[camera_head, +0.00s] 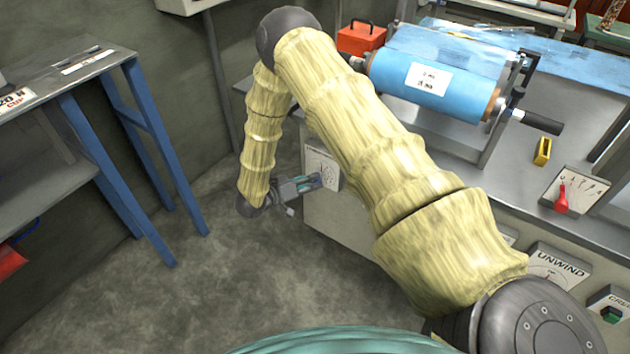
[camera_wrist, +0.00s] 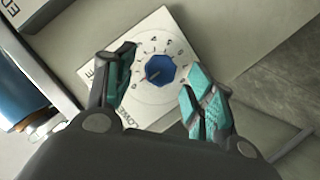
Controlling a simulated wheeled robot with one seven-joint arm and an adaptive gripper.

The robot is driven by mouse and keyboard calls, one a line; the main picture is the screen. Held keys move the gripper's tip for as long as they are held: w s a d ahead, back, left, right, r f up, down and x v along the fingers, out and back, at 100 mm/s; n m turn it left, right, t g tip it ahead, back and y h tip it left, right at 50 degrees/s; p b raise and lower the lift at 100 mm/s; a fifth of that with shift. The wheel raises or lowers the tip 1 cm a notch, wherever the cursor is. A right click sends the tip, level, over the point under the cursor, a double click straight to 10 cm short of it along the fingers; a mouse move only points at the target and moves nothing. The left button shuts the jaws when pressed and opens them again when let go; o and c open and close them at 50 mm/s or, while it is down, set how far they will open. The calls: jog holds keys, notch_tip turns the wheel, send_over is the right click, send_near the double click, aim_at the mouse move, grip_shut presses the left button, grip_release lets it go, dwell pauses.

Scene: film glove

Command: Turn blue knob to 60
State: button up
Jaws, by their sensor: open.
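The blue knob (camera_wrist: 160,71) is an octagonal dial on a white plate (camera_wrist: 158,22) with a ring of markings, too small to read. My gripper (camera_wrist: 165,92) is open, with one teal-padded finger to the left of the knob and one to its lower right. Gaps show between the fingers and the knob, and how far the tips are from the panel is hard to tell. In the head view my gripper (camera_head: 312,182) is at the white plate (camera_head: 322,166) on the machine's end panel, and the knob is hidden there.
A blue film roll (camera_head: 432,82) with a black handle sits on the machine above. A red box (camera_head: 361,38), a red lever (camera_head: 561,200) and an UNWIND dial (camera_head: 558,268) are on the machine. A blue-legged table (camera_head: 130,150) stands at left. The floor between is clear.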

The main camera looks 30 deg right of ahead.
jog(key=shift+x, duration=1.65)
jog(key=c, duration=1)
